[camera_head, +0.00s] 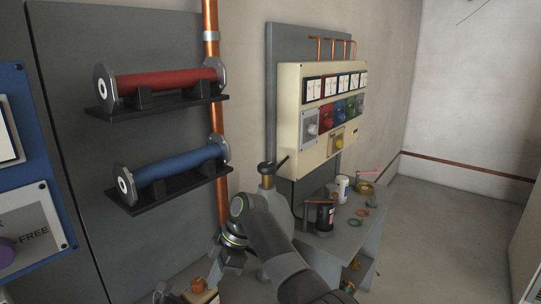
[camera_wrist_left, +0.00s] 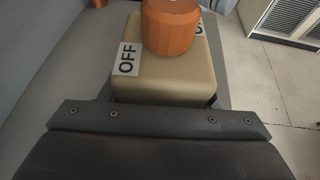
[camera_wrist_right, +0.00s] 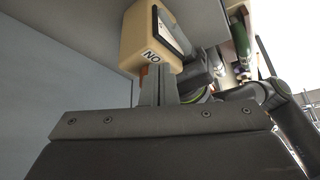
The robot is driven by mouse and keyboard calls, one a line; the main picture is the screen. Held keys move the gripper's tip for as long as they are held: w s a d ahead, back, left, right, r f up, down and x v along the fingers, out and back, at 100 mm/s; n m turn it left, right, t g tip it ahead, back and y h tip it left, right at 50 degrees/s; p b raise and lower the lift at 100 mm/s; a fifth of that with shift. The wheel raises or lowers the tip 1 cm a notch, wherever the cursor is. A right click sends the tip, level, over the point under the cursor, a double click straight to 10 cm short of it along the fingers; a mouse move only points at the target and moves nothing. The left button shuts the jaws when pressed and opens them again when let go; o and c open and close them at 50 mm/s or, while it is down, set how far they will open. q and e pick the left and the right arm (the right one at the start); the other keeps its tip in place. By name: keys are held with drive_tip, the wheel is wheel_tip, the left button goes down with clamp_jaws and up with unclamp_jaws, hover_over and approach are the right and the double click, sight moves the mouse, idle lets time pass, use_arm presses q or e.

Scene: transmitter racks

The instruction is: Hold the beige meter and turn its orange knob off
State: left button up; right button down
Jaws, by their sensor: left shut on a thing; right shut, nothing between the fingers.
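The beige meter (camera_wrist_left: 165,75) is directly in front of my left gripper's palm in the left wrist view. Its orange knob (camera_wrist_left: 171,25) faces up, with an OFF label (camera_wrist_left: 127,59) to its left and a second label partly hidden behind it. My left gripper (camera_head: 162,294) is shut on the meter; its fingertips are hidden. In the right wrist view, the meter (camera_wrist_right: 150,42) shows an ON label and a dial window. My right gripper (camera_wrist_right: 158,85) is shut and empty, fingers close to the knob (camera_wrist_right: 144,71); contact is unclear. The meter (camera_head: 199,294) is small at the head view's bottom edge.
A cream panel (camera_head: 290,110) with gauges and colored knobs stands behind a grey bench (camera_head: 345,235) holding a dark can, a white jar and rings. Red (camera_head: 165,80) and blue (camera_head: 180,163) cylinders sit on wall shelves. Open floor (camera_head: 440,230) lies right.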

drive_tip(key=shift+a, duration=0.45)
idle(0.5)
drive_tip(key=shift+d, duration=0.25)
drive_tip(key=shift+r, duration=0.15)
drive_tip(key=shift+w+d+r, duration=0.1)
drive_tip(key=shift+r, duration=1.35)
drive_tip(key=shift+d+r, duration=0.1)
drive_tip(key=shift+r, duration=1.3)
drive_tip(key=shift+f, duration=3)
